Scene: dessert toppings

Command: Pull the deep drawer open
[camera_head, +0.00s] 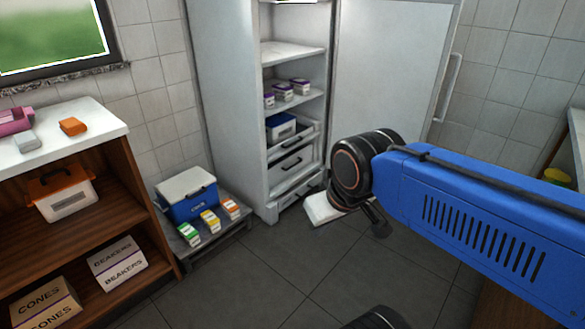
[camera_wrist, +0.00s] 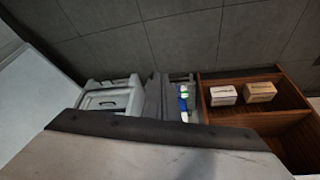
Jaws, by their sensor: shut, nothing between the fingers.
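In the head view the open white fridge (camera_head: 225,110) holds drawers low down. The deep drawer (camera_head: 291,170) has a pale front with a dark bar handle and looks shut. A shallower drawer (camera_head: 297,192) lies below it. A pale drawer front with a handle (camera_wrist: 105,102) also shows in the wrist view. My gripper (camera_wrist: 157,95) shows as dark, close-set fingers in the wrist view, shut and empty, to the picture right of that front and apparently apart from it. In the head view my blue arm ends right of the drawers; its fingertips are hidden or unclear.
The fridge door (camera_head: 390,70) stands open at the right. A blue cool box (camera_head: 190,208) and several small cartons (camera_head: 211,221) stand on a low platform left of the fridge. A wooden shelf (camera_head: 95,232) with boxes stands farther left. Tiled floor (camera_head: 275,275) in front is largely clear.

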